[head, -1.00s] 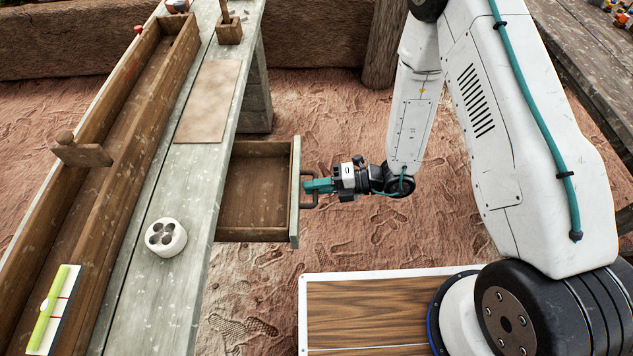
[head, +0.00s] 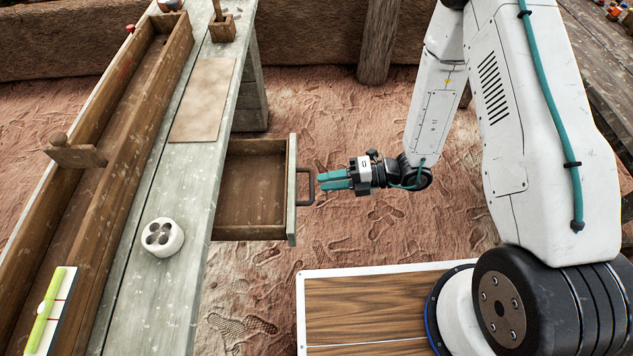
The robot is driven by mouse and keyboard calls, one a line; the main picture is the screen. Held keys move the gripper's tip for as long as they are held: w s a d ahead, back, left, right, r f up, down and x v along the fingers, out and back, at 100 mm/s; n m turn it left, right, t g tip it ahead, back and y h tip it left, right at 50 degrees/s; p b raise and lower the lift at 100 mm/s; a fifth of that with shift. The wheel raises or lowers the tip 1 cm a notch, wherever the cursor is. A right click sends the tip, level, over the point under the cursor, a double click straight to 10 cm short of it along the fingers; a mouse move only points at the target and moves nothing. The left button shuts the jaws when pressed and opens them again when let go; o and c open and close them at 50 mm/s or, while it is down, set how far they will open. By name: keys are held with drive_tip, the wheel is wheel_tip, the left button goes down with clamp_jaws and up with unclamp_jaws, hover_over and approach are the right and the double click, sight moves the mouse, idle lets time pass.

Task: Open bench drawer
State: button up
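The bench drawer (head: 252,190) is pulled out from the right side of the grey wooden bench (head: 150,290). Its inside shows and looks empty. Its dark handle (head: 308,188) sits on the outer face of the drawer front.
On the bench are a white round holder with holes (head: 162,237), a flat tan board (head: 203,100) and a small wooden box (head: 222,28). A long wooden trough (head: 104,185) runs along the left, with a green-and-white item (head: 48,312) at its near end. Sandy ground lies around the drawer.

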drive_tip(key=shift+v, duration=1.45)
drive_tip(key=s+d+r+m+h, duration=0.5)
drive_tip(key=d+r+m, duration=0.1)
drive_tip(key=r+m, duration=0.6)
drive_tip(key=s+d+r+m+h, duration=0.5)
drive_tip(key=s+r+m, duration=0.1)
drive_tip(key=r+m, duration=0.6)
drive_tip(key=s+d+r+m+h, duration=0.5)
drive_tip(key=s+d+r+m, duration=0.1)
drive_tip(key=r+m, duration=0.5)
drive_tip(key=shift+d+r+m+t+h, duration=0.3)
drive_tip(key=shift+d+r+m+t, duration=0.1)
drive_tip(key=shift+r, duration=0.55)
drive_tip(key=shift+s, duration=0.15)
